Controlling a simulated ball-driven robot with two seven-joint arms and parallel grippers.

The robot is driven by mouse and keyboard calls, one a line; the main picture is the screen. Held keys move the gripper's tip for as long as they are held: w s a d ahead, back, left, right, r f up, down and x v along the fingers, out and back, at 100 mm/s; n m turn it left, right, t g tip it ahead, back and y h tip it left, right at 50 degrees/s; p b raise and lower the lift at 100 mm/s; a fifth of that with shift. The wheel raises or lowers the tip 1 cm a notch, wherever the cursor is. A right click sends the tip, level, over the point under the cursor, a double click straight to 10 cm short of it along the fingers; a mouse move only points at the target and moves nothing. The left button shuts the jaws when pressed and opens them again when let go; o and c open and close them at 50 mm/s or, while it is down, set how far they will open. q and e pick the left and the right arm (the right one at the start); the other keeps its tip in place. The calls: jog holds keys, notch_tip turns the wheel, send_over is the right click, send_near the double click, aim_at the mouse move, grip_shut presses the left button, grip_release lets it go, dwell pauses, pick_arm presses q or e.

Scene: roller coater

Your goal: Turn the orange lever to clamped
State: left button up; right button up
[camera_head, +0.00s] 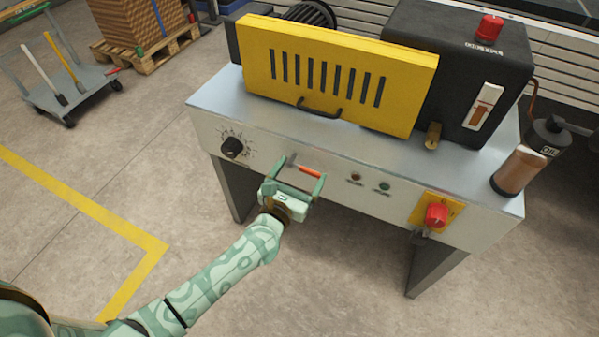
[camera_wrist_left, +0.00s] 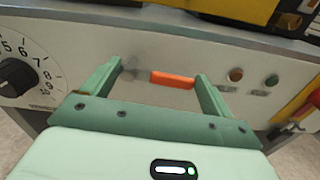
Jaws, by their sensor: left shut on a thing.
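The orange lever (camera_head: 311,172) is on the front panel of the roller coater, right of the black dial. In the left wrist view the lever (camera_wrist_left: 173,80) lies nearly level, its right end against the right finger, and a blurred grey part shows at its left. My left gripper (camera_head: 303,171) is at the panel, shut on the lever, with its fingers at either side of it. It also shows in the left wrist view (camera_wrist_left: 158,74). No clamped marking by the lever can be read. My right gripper is in neither view.
A black dial (camera_head: 232,147) is left of the lever. Red (camera_head: 355,176) and green (camera_head: 384,186) indicators and a red knob (camera_head: 436,215) on a yellow plate are to its right. The yellow guard (camera_head: 335,110) stands above. Open floor lies in front.

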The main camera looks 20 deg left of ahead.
aim_at(305, 165)
pick_arm(q)
jog(key=m, duration=0.2)
jog(key=f+m, duration=0.1)
jog(key=m, duration=0.2)
jog(key=f+m, duration=0.1)
jog(key=m, duration=0.1)
jog(key=shift+a+f+m+p, duration=0.25)
jog(key=shift+m+p, duration=0.05)
jog(key=shift+m, duration=0.1)
jog(key=m, duration=0.2)
jog(key=shift+a+f+m, duration=0.3)
jog(key=shift+f, duration=0.05)
jog(key=shift+a+f+m+p, duration=0.2)
jog(key=shift+a+m, duration=0.1)
jog(key=shift+m, duration=0.8)
jog(key=shift+a+f+m+p, duration=0.2)
jog(key=shift+a+m+p, duration=0.1)
jog(key=shift+m, duration=0.8)
jog(key=shift+a+f+m+p, duration=0.2)
jog(key=shift+a+m, duration=0.1)
jog(key=shift+m, duration=0.8)
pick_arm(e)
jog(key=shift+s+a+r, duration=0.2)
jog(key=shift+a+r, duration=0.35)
